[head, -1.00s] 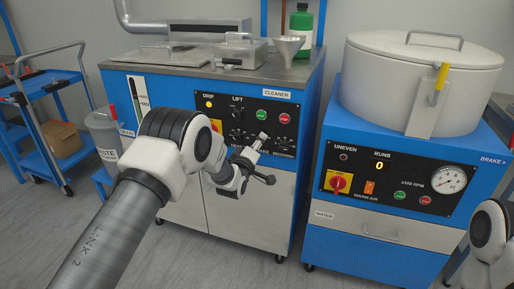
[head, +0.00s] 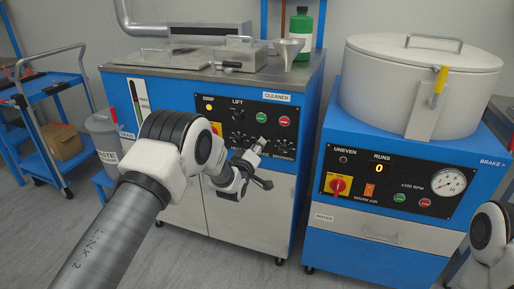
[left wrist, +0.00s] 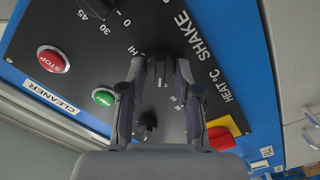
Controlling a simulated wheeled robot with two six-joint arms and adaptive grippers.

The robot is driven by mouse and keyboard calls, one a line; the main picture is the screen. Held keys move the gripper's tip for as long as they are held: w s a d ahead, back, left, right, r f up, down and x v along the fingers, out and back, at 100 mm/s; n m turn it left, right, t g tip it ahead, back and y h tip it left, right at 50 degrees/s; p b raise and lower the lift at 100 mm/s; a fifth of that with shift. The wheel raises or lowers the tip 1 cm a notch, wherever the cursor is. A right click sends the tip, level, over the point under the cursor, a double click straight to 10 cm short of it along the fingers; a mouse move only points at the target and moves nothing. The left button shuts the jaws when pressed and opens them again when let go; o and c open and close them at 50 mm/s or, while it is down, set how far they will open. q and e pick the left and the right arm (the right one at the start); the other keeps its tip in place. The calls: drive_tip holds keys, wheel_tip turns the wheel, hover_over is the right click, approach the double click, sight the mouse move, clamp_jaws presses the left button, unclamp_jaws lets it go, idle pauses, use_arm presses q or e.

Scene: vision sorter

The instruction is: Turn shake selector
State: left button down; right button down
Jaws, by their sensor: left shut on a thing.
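The cleaner's black control panel (head: 222,104) is on the front of the blue cabinet. My left gripper (head: 262,142) reaches to the lower part of this panel, beside the SHAKE lettering. In the left wrist view its two fingers (left wrist: 163,72) are closed around the dark shake selector (left wrist: 159,70). A HI mark shows just left of the fingers. My right gripper is out of view; only part of my right arm shows at the lower right.
A green button (left wrist: 104,97) and a red STOP button (left wrist: 52,59) are left of the fingers. Another black knob (left wrist: 148,122) and a red-and-yellow switch (left wrist: 221,138) are close below. The white-lidded drum machine (head: 420,75) stands to the right.

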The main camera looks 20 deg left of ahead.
use_arm(q)
drive_tip(key=m, duration=2.2)
drive_tip(key=shift+d+f+p, duration=0.1)
drive_tip(key=shift+d+p, duration=0.3)
drive_tip(key=c, duration=0.8)
unclamp_jaws()
drive_tip(key=shift+c, duration=0.2)
